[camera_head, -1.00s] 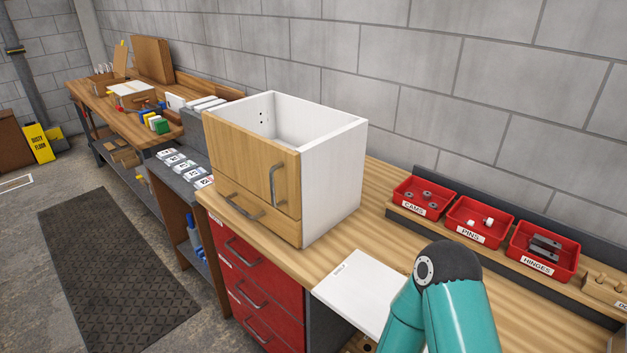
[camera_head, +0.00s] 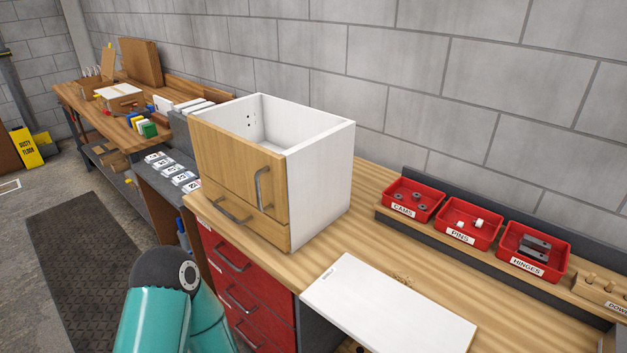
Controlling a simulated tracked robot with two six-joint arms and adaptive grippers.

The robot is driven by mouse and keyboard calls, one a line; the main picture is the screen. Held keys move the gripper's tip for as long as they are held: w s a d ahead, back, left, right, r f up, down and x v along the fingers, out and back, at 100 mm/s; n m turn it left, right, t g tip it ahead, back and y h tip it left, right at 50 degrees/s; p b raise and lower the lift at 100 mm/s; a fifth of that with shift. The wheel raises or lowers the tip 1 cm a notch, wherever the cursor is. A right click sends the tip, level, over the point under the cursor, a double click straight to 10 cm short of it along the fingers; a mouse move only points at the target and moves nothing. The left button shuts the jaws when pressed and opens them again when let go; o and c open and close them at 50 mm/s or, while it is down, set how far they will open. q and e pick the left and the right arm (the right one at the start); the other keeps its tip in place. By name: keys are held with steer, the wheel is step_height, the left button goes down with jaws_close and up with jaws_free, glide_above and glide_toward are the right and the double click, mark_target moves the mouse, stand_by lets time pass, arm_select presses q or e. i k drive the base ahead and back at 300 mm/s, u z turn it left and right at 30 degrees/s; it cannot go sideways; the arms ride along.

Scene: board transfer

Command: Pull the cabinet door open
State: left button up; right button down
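The cabinet (camera_head: 316,194) is a white open-topped box on the wooden bench. Its light wood door (camera_head: 226,165) is the upper front panel and looks shut. A grey vertical handle (camera_head: 259,187) sits near the door's right edge. Below it is a drawer front with its own grey handle (camera_head: 231,212). A teal arm link of mine with a dark joint rises at the bottom left, in front of the red drawers and apart from the cabinet. Neither gripper shows in this view, so I cannot tell their state.
A white shelf board (camera_head: 388,305) lies on the bench right of the cabinet. Red bins of cams (camera_head: 413,197), pins (camera_head: 468,223) and hinges (camera_head: 532,248) stand along the back right. Red drawers (camera_head: 245,290) are below the cabinet. Bare bench lies between cabinet and bins.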

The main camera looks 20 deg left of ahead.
mark_target(256, 174)
steer(key=u, duration=0.15)
steer(key=k, duration=0.8)
steer(key=u, duration=0.75)
steer(key=i, duration=1)
